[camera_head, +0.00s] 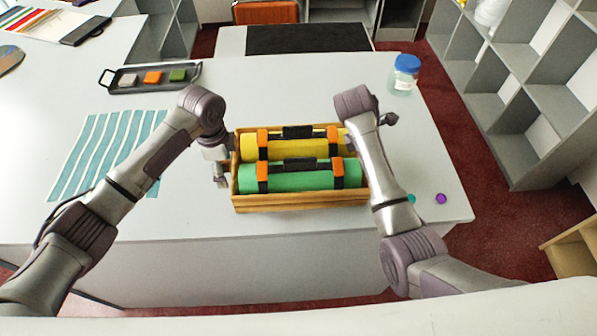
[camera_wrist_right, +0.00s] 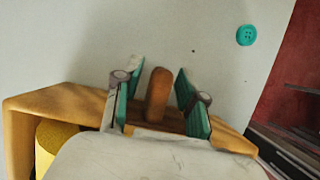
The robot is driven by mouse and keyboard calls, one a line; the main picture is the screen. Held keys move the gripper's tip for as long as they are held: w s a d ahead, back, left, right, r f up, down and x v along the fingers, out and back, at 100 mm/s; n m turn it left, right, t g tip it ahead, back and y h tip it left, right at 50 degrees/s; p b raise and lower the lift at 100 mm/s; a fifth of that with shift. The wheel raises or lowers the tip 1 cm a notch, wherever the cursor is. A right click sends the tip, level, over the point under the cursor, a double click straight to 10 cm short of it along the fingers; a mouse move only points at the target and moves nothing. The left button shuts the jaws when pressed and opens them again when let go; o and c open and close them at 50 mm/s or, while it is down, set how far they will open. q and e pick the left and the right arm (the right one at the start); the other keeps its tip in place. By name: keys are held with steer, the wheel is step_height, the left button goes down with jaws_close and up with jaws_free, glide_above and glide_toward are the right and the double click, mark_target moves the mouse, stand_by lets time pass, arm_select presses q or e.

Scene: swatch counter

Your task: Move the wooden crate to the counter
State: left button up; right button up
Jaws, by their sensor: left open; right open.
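The wooden crate (camera_head: 300,203) sits on the white counter (camera_head: 290,240), near its front edge. It holds a yellow roll (camera_head: 290,150) and a green roll (camera_head: 300,178), both with orange and black bands. My left gripper (camera_head: 221,178) is open at the crate's left end; whether it touches the crate is unclear. My right gripper (camera_wrist_right: 160,70) is open at the crate's right end, its teal-padded fingers on either side of a wooden handle (camera_wrist_right: 158,95). In the head view my right arm mostly hides that end. The crate's rim (camera_wrist_right: 60,100) also shows in the right wrist view.
A jar with a blue lid (camera_head: 405,75) stands behind on the right. A teal button (camera_wrist_right: 246,35) and a purple button (camera_head: 441,198) lie right of the crate. A striped cloth (camera_head: 110,150) and a swatch tray (camera_head: 150,77) lie left. Shelves (camera_head: 530,80) stand right.

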arm_select(q)
steer(key=shift+r, duration=0.1)
step_height(320, 180, up, 12)
steer(key=shift+f, duration=0.1)
stand_by(0.4)
arm_select(e)
steer(key=shift+o, duration=0.3)
steer(key=o, duration=0.7)
steer(key=shift+o, duration=0.2)
arm_select(q)
steer(key=shift+d, duration=0.1)
arm_select(e)
steer(key=d, duration=0.7)
steer(key=shift+d, duration=0.1)
